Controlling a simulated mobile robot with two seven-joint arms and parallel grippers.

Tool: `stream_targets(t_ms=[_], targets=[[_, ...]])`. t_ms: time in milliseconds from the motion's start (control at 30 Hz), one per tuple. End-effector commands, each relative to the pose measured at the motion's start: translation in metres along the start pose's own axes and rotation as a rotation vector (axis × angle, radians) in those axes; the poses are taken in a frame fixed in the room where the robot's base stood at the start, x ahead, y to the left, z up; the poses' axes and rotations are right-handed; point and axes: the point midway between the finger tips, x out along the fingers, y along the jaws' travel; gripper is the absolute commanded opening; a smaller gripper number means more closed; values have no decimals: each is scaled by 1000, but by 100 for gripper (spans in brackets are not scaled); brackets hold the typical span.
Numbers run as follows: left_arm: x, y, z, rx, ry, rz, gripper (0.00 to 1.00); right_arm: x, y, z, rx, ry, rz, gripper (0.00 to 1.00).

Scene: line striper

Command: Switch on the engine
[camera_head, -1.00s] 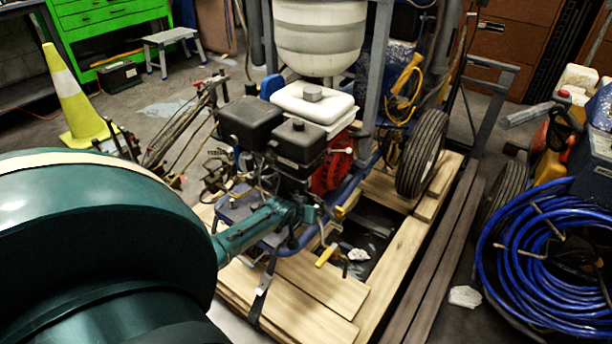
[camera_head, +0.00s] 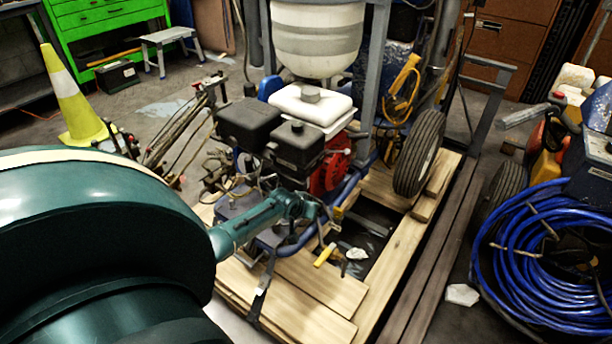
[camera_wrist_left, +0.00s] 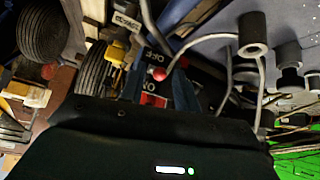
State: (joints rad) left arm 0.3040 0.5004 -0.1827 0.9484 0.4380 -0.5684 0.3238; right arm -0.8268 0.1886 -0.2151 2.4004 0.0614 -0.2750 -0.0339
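The engine (camera_head: 298,146) has black housings, a white tank (camera_head: 312,103) and a red recoil cover (camera_head: 332,172). It sits on the blue-framed line striper. My left gripper (camera_head: 314,209) reaches in from the left, low at the engine's front; its fingers are hard to make out there. In the left wrist view, a dark switch panel with OFF and ON labels (camera_wrist_left: 156,75) and a small red knob (camera_wrist_left: 157,72) shows between the fingertips of my left gripper (camera_wrist_left: 160,84). The fingers stand apart. Contact with the knob cannot be told. My right gripper is out of view.
The striper stands on a wooden pallet (camera_head: 398,262). A coiled blue hose (camera_head: 500,262) lies at the right, a yellow cone (camera_head: 72,100) stands at the left, and a green cabinet (camera_head: 105,38) stands behind. Cables and frame tubes surround the engine's front.

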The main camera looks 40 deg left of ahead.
Motion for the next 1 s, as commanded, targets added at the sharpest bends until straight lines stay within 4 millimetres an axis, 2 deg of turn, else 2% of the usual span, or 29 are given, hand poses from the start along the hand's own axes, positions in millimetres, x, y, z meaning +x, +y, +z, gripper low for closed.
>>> stream_targets(t_ms=[267,433,600,667,800,1000], targets=[[0,0,0,0,1,1,38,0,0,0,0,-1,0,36],[-12,0,-2,1,2,2,38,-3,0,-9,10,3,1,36],[-43,1,-3,3,1,2,38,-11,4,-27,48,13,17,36],[-56,0,-3,2,1,1,38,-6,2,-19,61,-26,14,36],[-86,0,-3,2,1,1,38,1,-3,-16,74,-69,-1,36],[-118,0,-1,2,0,1,38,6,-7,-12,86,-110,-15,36]])
